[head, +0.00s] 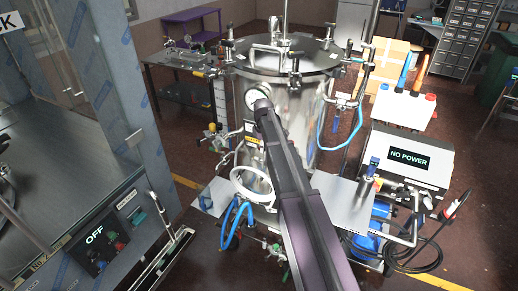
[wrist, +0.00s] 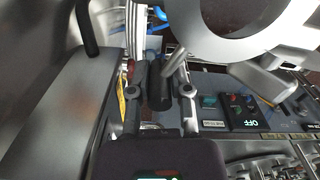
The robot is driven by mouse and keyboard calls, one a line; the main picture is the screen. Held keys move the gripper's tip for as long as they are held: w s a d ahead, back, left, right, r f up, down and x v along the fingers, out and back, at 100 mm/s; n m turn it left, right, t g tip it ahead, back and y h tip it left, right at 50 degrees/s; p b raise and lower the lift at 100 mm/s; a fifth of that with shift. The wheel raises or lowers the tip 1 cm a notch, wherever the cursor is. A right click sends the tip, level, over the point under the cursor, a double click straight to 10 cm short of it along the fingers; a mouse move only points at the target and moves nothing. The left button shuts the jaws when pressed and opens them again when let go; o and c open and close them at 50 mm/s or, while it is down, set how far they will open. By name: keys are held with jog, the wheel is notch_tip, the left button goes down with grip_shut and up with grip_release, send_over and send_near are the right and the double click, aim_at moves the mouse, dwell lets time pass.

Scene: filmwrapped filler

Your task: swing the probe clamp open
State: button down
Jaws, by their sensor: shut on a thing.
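The probe clamp appears to be the pale open ring low on the front of the steel vessel (head: 252,182) in the head view. A large grey ring part (wrist: 203,38) fills the upper right of the wrist view. A black cylindrical handle (wrist: 158,88) on a short metal rod sits below and left of it. My gripper (wrist: 159,94) has one finger on each side of this handle and is shut on it. In the head view my arm covers part of the vessel and hides the gripper. How far the clamp is swung cannot be told.
The vessel (head: 318,110) has valves and blue hoses around it. A NO POWER unit (head: 405,160) stands to its right. A cabinet with an OFF panel (head: 100,240) stands at left and also shows in the wrist view (wrist: 245,112).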

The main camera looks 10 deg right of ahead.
dwell(0.3)
jog(key=c, duration=0.6)
grip_release()
jog(key=shift+o, duration=0.2)
jog(key=shift+d, duration=0.1)
